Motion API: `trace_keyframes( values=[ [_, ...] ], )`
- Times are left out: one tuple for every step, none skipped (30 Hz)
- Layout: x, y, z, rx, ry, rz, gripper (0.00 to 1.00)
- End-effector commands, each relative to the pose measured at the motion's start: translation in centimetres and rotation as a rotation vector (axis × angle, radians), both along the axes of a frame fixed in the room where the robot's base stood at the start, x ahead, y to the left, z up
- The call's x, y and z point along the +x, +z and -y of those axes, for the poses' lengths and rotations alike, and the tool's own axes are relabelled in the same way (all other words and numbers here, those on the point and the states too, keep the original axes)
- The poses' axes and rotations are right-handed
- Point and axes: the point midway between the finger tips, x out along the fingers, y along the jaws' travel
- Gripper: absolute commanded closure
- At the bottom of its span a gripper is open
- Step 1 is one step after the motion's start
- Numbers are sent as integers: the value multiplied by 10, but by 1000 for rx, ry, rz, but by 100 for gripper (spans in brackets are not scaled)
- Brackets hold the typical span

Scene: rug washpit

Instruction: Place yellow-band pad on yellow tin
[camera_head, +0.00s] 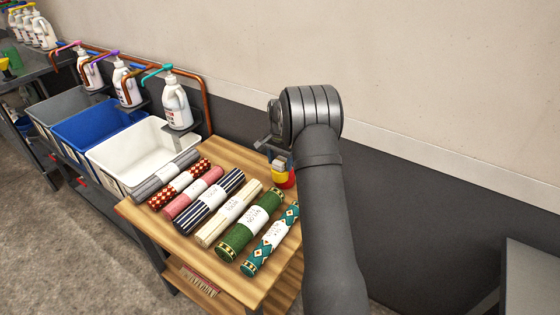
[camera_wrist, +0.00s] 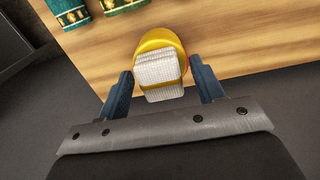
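The yellow-band pad (camera_wrist: 158,72) is a white ribbed block with a yellow band across it. I cannot tell whether the pad touches the tin. In the head view the yellow tin (camera_head: 280,178) stands near the table's back edge, below my gripper (camera_head: 272,145), and my arm hides part of this area.
Several rolled rugs (camera_head: 208,200) lie in a row on the wooden table (camera_head: 150,218). A red object (camera_head: 288,182) is beside the tin, partly hidden. Grey, blue and white bins (camera_head: 147,150) and pump bottles (camera_head: 175,103) stand left. The wall (camera_head: 430,90) rises behind.

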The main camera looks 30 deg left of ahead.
Motion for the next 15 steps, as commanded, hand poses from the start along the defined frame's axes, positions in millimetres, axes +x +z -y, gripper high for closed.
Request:
trace_keyframes(
  values=[
    [0,0,0,0,0,0,39],
    [0,0,0,0,0,0,39],
    [0,0,0,0,0,0,39],
    [0,0,0,0,0,0,39],
    [0,0,0,0,0,0,39],
    [0,0,0,0,0,0,39],
    [0,1,0,0,0,0,39],
    [0,2,0,0,0,0,39],
    [0,4,0,1,0,1,39],
    [0,6,0,1,0,1,39],
    [0,10,0,1,0,1,39],
    [0,15,0,1,0,1,39],
    [0,20,0,2,0,2,39],
    [0,26,0,2,0,3,39],
    [0,34,0,2,0,2,39]
  ],
)
